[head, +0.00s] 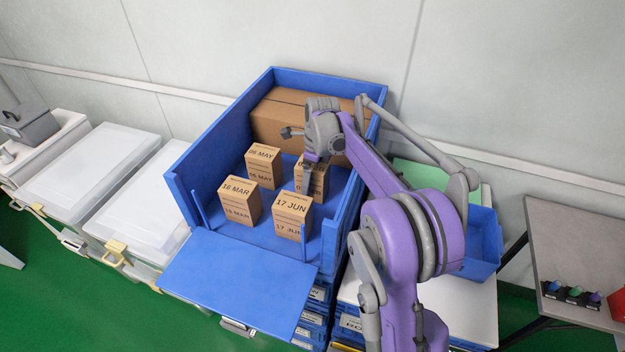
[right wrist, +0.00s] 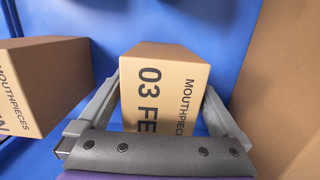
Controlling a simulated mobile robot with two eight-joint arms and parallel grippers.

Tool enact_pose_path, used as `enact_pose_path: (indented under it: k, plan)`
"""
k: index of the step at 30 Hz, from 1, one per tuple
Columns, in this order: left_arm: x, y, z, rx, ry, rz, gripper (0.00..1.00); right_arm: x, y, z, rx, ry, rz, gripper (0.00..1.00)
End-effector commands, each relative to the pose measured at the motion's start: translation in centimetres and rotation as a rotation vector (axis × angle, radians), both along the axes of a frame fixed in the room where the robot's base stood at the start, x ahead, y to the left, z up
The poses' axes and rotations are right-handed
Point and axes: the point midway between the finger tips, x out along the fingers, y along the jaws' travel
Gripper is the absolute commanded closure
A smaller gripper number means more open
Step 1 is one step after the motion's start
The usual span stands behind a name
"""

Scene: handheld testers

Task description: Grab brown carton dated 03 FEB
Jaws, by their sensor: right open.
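The brown carton dated 03 FEB (right wrist: 158,95) shows in the right wrist view, with "MOUTHPIECES" printed beside the date. My right gripper (right wrist: 160,84) is open, with one finger on each side of this carton; I cannot tell whether they touch it. In the head view the carton (head: 318,190) stands at the back right of the group in the blue bin, and my right gripper (head: 312,168) hides much of it. Its date is not readable there. My left gripper is not in view.
A large brown box (head: 285,112) fills the back of the blue bin (head: 205,165). The bin's front flap (head: 240,285) is folded down.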

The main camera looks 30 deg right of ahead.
Motion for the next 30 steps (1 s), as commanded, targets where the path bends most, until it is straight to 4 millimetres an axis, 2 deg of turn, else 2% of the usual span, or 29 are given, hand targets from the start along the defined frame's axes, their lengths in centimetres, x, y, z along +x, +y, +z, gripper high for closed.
enact_pose_path:
  k: [11,25,26,30]
  plan:
    - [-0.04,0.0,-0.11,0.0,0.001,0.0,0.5,0.01,0.01,-0.17,0.0,0.0,0.0,0.0]
    - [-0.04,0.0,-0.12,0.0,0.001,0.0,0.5,0.01,0.01,-0.16,0.0,0.0,0.0,0.85]
    - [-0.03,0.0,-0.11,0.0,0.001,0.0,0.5,0.0,0.0,-0.14,0.0,0.0,0.0,0.87]
    - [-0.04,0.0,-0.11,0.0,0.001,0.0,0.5,0.0,0.0,-0.14,0.0,0.0,0.0,0.87]
